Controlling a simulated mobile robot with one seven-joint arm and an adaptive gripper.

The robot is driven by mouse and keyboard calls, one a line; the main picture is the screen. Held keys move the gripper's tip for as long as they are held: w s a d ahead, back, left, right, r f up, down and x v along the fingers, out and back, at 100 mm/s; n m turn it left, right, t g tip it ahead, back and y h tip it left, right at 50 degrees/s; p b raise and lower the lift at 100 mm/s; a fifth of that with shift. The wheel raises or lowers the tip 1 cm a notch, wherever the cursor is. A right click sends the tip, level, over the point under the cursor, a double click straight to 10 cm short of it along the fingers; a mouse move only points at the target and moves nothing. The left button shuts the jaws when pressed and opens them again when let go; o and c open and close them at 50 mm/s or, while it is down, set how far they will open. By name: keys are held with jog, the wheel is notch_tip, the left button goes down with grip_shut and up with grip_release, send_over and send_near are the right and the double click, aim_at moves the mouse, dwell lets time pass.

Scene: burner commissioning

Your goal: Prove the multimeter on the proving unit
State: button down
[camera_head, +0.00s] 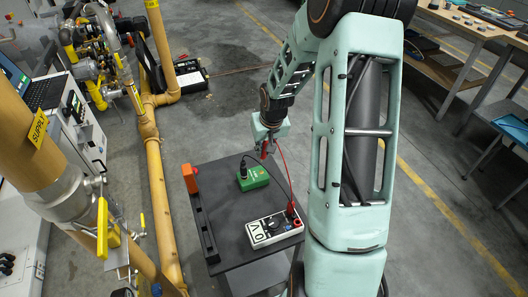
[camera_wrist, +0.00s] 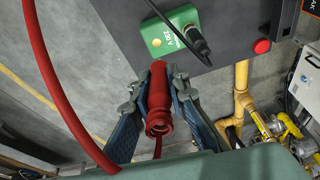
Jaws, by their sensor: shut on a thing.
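The white multimeter (camera_head: 275,231) lies on the dark cart top, with a display that seems to read 0 V and a dark dial. The green proving unit (camera_head: 252,178) stands behind it; it also shows in the wrist view (camera_wrist: 158,42). A black probe (camera_wrist: 194,40) sits at the unit with its cable attached; its tip is hidden. My gripper (camera_head: 267,150) is shut on the red probe (camera_wrist: 159,98), held above the cart and apart from the unit. The red lead (camera_head: 283,171) runs from the meter's right end up to the probe.
The dark cart (camera_head: 227,207) has a bare area around the unit. Yellow gas pipes (camera_head: 157,190) run along the left. Workbenches (camera_head: 470,40) stand at the right, with open floor between.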

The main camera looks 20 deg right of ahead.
dwell(0.3)
jog(key=shift+f+b, duration=2.15)
jog(key=shift+f, duration=0.4)
jog(key=shift+f+b, duration=0.3)
jog(key=shift+f, duration=0.1)
jog(key=shift+r+p, duration=1.9)
jog(key=shift+r, duration=0.7)
